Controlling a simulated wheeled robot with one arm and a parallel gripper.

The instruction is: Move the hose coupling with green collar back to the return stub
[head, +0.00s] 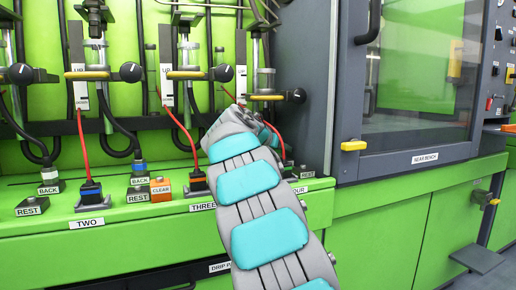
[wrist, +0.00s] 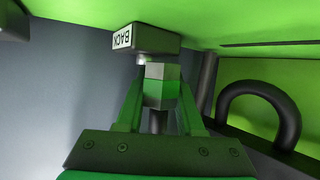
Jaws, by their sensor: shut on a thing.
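In the wrist view my gripper (wrist: 160,88) is shut on the hose coupling with green collar (wrist: 163,94), with one green finger on each side of it. The coupling has a grey faceted end above the green band. That end is close to a grey block labelled BACK (wrist: 158,40), the return stub, whose label appears upside down. A small light tip shows beside the coupling's end, under the block. I cannot tell whether coupling and block touch. In the head view my arm covers the gripper, the coupling and this block.
A black hose loop (wrist: 262,105) is at the right in the wrist view. A grey cabinet (head: 415,85) stands at the right.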

